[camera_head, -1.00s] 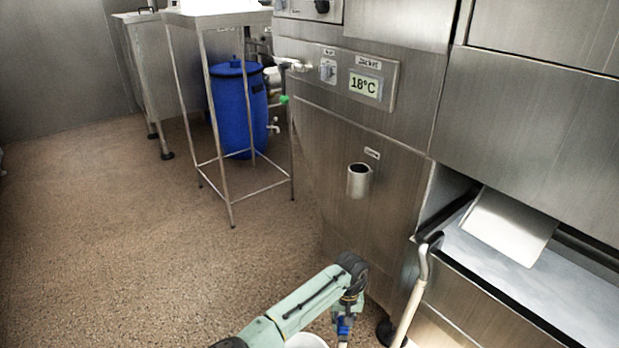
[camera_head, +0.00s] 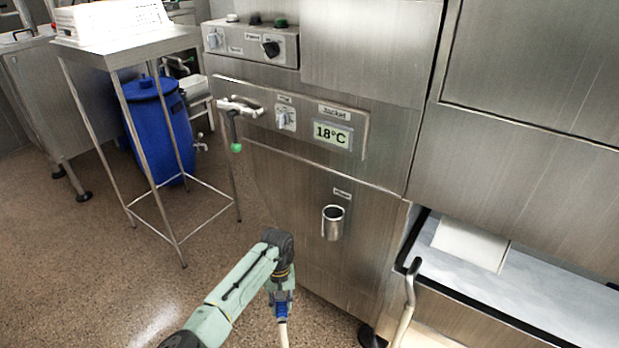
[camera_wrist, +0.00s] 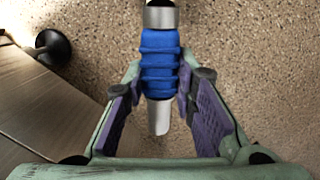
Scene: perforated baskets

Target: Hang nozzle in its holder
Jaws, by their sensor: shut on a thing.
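The nozzle (camera_wrist: 160,65) has a ribbed blue grip with bare metal at both ends. My gripper (camera_wrist: 160,82) is shut on it, with purple finger pads on either side of the blue part. In the head view, the blue part (camera_head: 284,301) shows below my gripper (camera_head: 281,287), with a pale hose hanging beneath. The holder (camera_head: 332,224) is a short, open-topped metal cup on the steel front, under a small label. It looks empty. My gripper is lower than the holder and left of it in the picture, clearly apart.
Above the holder is a panel with an 18°C display (camera_head: 333,134) and a lever handle (camera_head: 238,107). A metal stand (camera_head: 131,49) and blue barrel (camera_head: 158,130) are at left. A curved pipe (camera_head: 408,302) stands at right. Open floor lies at left.

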